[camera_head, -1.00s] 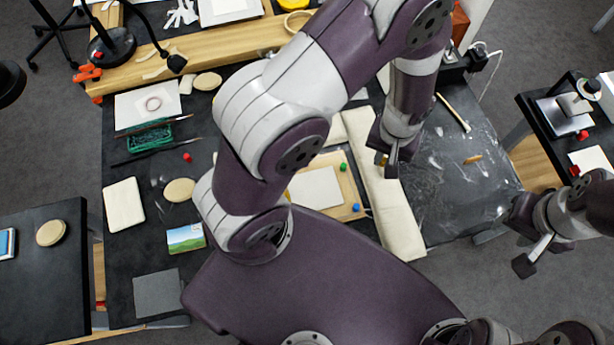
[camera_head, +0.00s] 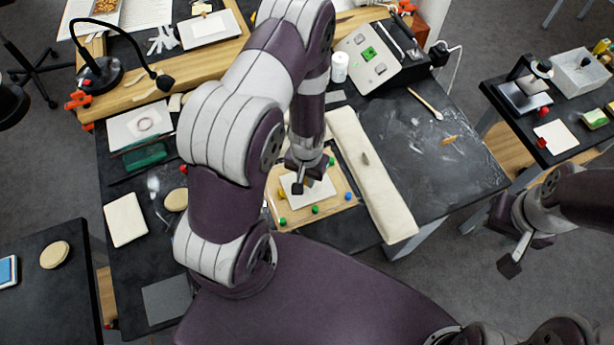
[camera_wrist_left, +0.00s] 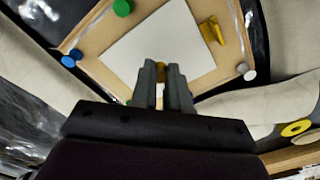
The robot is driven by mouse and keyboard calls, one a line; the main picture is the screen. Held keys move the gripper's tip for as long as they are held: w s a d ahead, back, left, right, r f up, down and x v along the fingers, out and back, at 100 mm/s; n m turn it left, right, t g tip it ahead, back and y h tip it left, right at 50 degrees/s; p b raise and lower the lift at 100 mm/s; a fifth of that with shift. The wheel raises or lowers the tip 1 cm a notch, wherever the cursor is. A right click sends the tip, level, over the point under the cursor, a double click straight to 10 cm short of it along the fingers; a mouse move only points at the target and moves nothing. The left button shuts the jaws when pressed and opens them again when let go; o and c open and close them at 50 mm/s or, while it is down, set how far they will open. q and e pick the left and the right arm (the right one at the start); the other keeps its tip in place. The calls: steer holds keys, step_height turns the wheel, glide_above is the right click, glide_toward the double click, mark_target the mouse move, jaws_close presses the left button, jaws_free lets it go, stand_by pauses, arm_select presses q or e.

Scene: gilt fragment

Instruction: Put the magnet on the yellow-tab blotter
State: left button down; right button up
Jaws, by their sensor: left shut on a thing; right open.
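My left gripper (camera_head: 305,180) is shut on a small orange-yellow piece (camera_wrist_left: 161,72), probably the magnet; only a little shows between the fingertips. The gripper is over the white sheet (camera_head: 318,190) on a wooden board (camera_head: 334,206); the sheet also shows in the left wrist view (camera_wrist_left: 150,42). I cannot tell whether the held piece touches the sheet. A yellow tab-like piece (camera_wrist_left: 212,31) lies beside the sheet on the board, which seems to be the yellow-tab blotter. My right gripper (camera_head: 510,252) is open and empty, away from the bench at the right.
Green (camera_wrist_left: 122,7), blue (camera_wrist_left: 68,61) and white (camera_wrist_left: 248,73) round pieces sit around the board's edge. A long pale padded strip (camera_head: 372,180) lies right of the board. The dark bench top (camera_head: 440,165) beyond it is mostly free. A desk lamp (camera_head: 100,72) stands at the back left.

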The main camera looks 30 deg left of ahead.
arm_select(q)
steer(key=shift+w+f, duration=0.2)
steer(key=shift+f, duration=0.3)
steer(key=shift+w+f, duration=0.2)
steer(key=shift+f, duration=0.25)
steer(key=shift+s, duration=0.25)
steer(key=c, duration=1.5)
jaws_free()
steer(key=o, duration=0.4)
steer(key=shift+w, duration=0.15)
